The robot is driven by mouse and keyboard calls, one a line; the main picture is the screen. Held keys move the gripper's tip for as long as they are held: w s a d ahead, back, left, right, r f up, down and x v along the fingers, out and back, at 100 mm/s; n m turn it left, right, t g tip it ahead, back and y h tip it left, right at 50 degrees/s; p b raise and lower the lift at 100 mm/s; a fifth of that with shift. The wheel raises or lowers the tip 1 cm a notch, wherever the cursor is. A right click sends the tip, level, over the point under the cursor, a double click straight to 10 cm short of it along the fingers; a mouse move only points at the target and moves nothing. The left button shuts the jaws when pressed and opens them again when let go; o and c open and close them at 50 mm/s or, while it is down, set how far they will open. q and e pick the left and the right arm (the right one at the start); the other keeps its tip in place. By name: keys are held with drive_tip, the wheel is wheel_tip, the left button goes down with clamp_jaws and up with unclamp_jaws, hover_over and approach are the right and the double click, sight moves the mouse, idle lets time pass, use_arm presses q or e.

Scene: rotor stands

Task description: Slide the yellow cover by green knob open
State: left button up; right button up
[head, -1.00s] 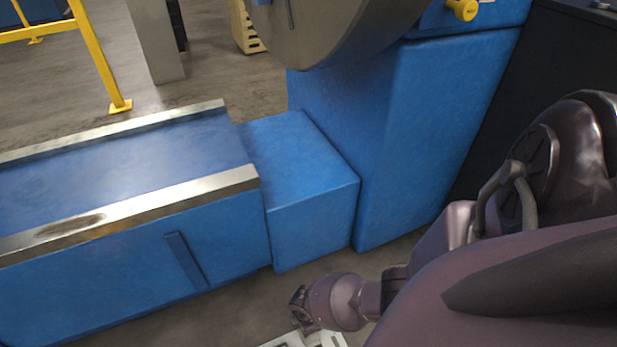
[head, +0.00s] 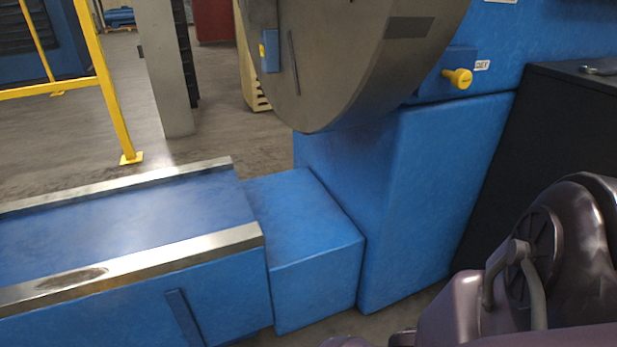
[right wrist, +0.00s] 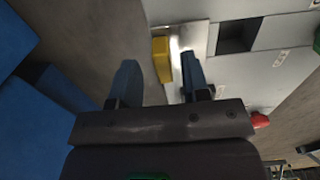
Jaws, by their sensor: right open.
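My right gripper (right wrist: 158,72) is open in the right wrist view, with two blue fingers apart and nothing held between them. A small yellow piece (right wrist: 161,46) shows beyond the fingers, at the edge of a pale panel. I cannot tell whether it is the yellow cover. A green piece (right wrist: 317,40), possibly the green knob, is cut off at the right edge of that view. In the head view neither a yellow cover nor a green knob can be made out, and both grippers are out of that view.
A blue machine (head: 430,190) with a grey round housing (head: 330,70) and a yellow knob (head: 459,78) stands ahead. A blue bed with metal rails (head: 130,270) lies at the left. A dark cabinet (head: 500,160) is at the right. A red knob (right wrist: 259,119) shows in the wrist view.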

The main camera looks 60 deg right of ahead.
use_arm(q)
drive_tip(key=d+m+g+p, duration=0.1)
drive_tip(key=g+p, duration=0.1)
drive_tip(key=p, duration=0.3)
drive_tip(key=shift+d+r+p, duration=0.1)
drive_tip(key=shift+p, duration=0.25)
use_arm(e)
wheel_tip(320, 180, up, 10)
drive_tip(key=shift+r, duration=0.15)
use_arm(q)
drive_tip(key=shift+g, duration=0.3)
use_arm(e)
drive_tip(key=shift+w, duration=0.1)
